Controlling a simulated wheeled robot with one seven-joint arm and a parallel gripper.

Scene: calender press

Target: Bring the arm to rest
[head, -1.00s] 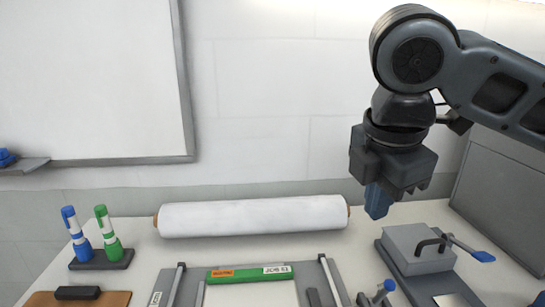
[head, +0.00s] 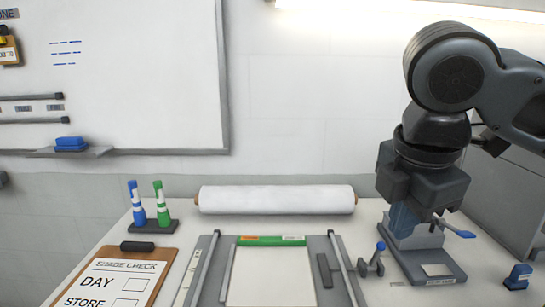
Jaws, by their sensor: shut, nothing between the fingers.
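My gripper (head: 400,222) hangs from my arm at the right of the head view, fingers pointing down. Its blue fingers are shut with nothing between them. It appears in front of the grey press-like device (head: 425,262) with a blue-tipped lever, and hides part of it. I cannot tell how far apart the two are in depth.
A white roll (head: 277,199) lies at the back of the table. A frame with a green-edged sheet (head: 270,275) is in the middle. Blue and green markers (head: 148,204) stand in a holder left. A clipboard (head: 120,278) lies front left. A whiteboard (head: 140,70) hangs behind.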

